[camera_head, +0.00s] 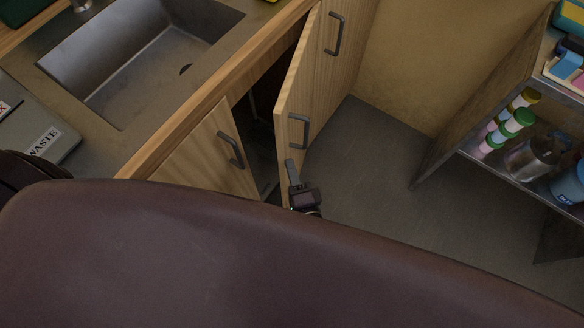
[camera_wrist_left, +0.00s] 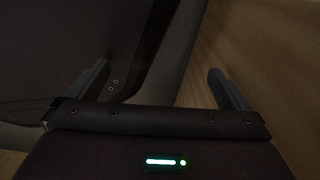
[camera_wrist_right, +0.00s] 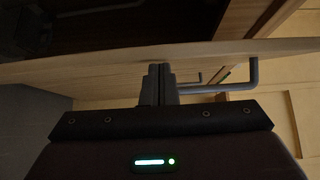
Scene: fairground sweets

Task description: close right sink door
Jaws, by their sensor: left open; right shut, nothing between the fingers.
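The right sink door (camera_head: 292,92) is a light wood panel standing open from the sink cabinet, with a dark gap behind it. Its grey bar handle (camera_head: 306,131) is on its outer face. My right gripper (camera_head: 290,166) is shut and empty, close to the door's free edge below the handle. In the right wrist view the shut fingers (camera_wrist_right: 159,68) reach the door panel (camera_wrist_right: 100,65), with the handle (camera_wrist_right: 254,72) to their right; contact is unclear. My left gripper (camera_wrist_left: 156,78) is open and empty in its wrist view, away from the door.
The left sink door (camera_head: 205,150) has its own handle. The sink (camera_head: 140,55) is set in the counter above. Grey floor (camera_head: 370,150) between is clear. My brown body hides the foreground.

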